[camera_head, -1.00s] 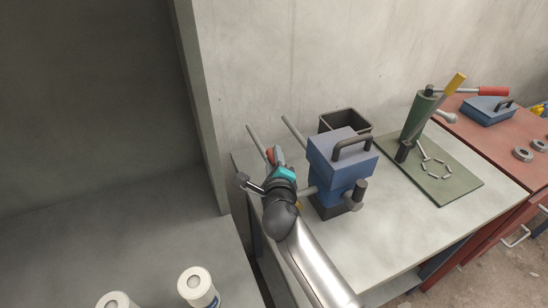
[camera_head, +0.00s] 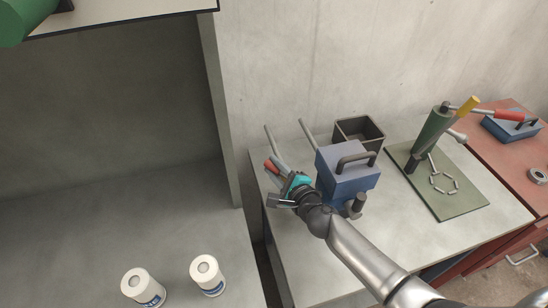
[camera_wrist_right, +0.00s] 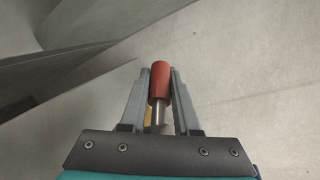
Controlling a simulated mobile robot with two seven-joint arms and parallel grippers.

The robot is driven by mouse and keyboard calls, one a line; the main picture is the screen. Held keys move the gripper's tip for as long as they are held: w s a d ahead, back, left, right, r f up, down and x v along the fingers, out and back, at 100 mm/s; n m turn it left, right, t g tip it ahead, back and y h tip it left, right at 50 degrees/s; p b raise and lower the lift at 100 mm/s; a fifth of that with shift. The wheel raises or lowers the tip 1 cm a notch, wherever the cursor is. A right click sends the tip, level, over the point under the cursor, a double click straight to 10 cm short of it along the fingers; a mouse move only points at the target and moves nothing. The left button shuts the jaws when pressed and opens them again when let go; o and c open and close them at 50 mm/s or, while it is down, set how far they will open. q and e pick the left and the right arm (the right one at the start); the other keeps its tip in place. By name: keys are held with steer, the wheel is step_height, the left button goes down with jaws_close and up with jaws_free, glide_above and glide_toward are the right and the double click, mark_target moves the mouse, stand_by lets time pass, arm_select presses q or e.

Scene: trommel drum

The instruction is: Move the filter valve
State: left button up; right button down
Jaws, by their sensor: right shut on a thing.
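My right gripper (camera_head: 274,168) is shut on a red cylindrical grip, the part that appears to be the filter valve's handle (camera_wrist_right: 160,82). In the right wrist view the red grip sits between the two fingers, with a bare metal stem (camera_wrist_right: 158,113) below it. In the head view the red end (camera_head: 270,166) pokes out past the fingers, left of a blue box-shaped unit (camera_head: 343,180) with a dark handle. Whether the held part is joined to the blue unit is hidden by my wrist. My left gripper is out of view.
Two grey rods (camera_head: 308,135) stand out behind the gripper. A dark open bin (camera_head: 359,132) is behind the blue unit. A green press (camera_head: 430,135) stands on a mat to the right. Two white canisters (camera_head: 208,275) stand lower left, beside a grey partition (camera_head: 220,110).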

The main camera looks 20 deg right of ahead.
steer(key=shift+s+a+f+n+g+y, duration=0.1)
steer(key=shift+s+a+n+g+y, duration=0.2)
steer(key=shift+n+y, duration=0.4)
steer(key=shift+s+a+n+g+y, duration=0.2)
steer(key=shift+n+g+y, duration=0.1)
steer(key=shift+n+y, duration=0.4)
steer(key=c, duration=0.9)
jaws_free()
steer(key=shift+r+p, duration=5.8)
steer(key=shift+r, duration=4.25)
